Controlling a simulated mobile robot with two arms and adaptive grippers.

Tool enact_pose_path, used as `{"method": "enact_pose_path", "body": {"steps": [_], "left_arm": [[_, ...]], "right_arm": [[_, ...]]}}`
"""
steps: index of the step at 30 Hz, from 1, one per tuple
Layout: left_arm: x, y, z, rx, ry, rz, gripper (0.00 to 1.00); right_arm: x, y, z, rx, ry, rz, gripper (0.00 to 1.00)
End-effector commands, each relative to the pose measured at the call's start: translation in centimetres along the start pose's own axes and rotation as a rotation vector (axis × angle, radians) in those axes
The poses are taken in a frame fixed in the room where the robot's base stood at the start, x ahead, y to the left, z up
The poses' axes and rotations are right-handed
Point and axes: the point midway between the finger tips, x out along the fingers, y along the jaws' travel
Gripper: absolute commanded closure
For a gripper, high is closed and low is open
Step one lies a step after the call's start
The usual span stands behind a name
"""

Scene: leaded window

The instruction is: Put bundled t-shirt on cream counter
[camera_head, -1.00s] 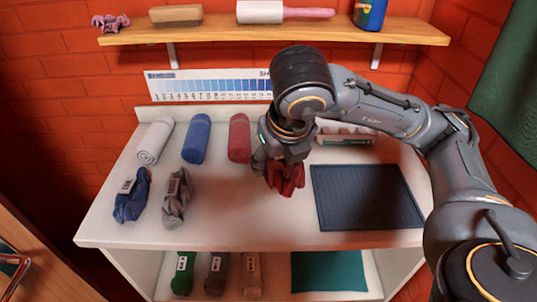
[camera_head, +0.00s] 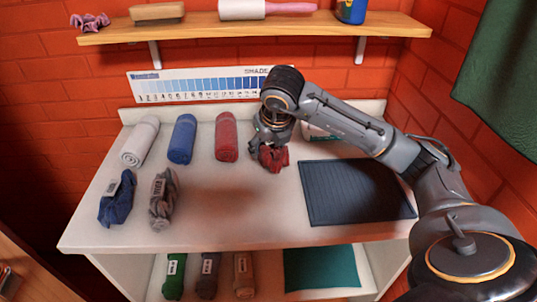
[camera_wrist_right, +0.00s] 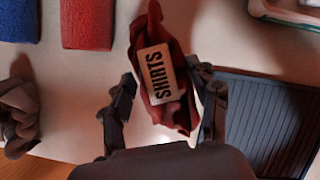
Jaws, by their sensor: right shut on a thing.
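In the right wrist view the bundle (camera_wrist_right: 160,75) sits between the two fingers (camera_wrist_right: 163,105), label facing the camera. The gripper is shut on it. It is over the back middle of the cream counter (camera_head: 235,205); I cannot tell whether it touches the surface. My left gripper is not in view.
A red roll (camera_head: 226,137), a blue roll (camera_head: 182,139) and a grey-white roll (camera_head: 140,141) lie left of the gripper. Blue (camera_head: 117,198) and grey (camera_head: 163,197) bundles lie in front. A dark ribbed mat (camera_head: 357,192) is right. The front middle is clear.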

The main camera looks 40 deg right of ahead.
Motion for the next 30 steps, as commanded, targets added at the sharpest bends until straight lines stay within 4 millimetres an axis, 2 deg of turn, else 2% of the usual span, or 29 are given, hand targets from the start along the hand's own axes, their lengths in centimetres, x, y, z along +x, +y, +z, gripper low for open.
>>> {"method": "enact_pose_path", "body": {"steps": [6, 15, 16, 19, 30], "left_arm": [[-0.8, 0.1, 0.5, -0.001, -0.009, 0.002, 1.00], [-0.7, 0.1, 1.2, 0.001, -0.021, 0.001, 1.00], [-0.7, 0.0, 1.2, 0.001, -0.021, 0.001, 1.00], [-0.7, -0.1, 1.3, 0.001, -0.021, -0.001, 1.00], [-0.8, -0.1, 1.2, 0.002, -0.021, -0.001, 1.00]], "right_arm": [[2.8, 0.1, -1.0, 0.000, 0.002, -0.001, 0.76], [3.2, 0.1, -1.2, 0.000, 0.000, -0.001, 0.76], [3.2, 0.1, -1.2, 0.000, 0.001, -0.001, 0.38], [3.2, 0.1, -1.2, 0.000, 0.001, -0.001, 0.17], [3.0, 0.2, -1.1, 0.001, 0.000, 0.000, 0.17]]}}
